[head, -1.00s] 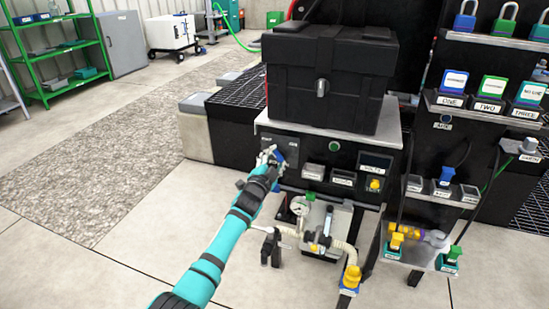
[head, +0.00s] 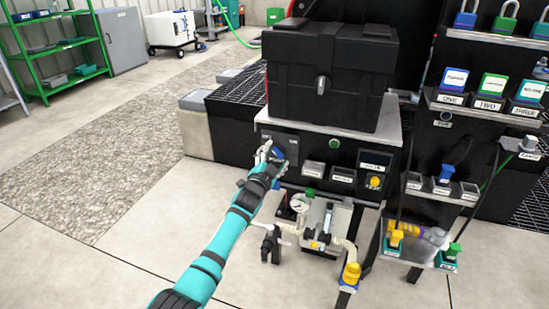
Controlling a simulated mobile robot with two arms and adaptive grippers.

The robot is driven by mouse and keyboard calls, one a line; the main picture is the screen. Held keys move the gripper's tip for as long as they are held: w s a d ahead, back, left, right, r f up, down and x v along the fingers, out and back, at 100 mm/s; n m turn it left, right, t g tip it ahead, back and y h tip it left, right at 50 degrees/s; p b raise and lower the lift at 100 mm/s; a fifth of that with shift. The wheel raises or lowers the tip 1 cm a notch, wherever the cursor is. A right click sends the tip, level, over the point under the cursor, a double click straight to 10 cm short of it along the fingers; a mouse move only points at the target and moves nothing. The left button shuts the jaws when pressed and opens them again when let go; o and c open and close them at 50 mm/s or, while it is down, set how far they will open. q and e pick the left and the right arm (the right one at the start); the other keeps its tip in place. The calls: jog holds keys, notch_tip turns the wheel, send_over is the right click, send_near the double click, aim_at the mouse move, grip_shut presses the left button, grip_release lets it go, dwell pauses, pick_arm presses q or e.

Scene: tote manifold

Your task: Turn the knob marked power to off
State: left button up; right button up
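The panel's lettering is too small to read, so I cannot tell the word power or the knob's exact setting. My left gripper (head: 268,153) is at the knob's left side, its fingertips very close to it or touching it. The fingers are small and partly hide the knob, so I cannot tell whether they are closed on it. My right gripper is not in view.
A black case (head: 330,78) stands on the cabinet top above the panel. Below are a gauge (head: 299,203), hoses and a yellow fitting (head: 351,274). A yellow knob (head: 375,182) sits farther right. Padlocks and labelled blocks fill the right rack. Floor at left is clear.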

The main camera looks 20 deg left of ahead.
pick_arm(q)
jog(key=shift+s, duration=0.1)
jog(key=s, duration=1.1)
jog(key=shift+s+a, duration=0.2)
jog(key=shift+s, duration=0.2)
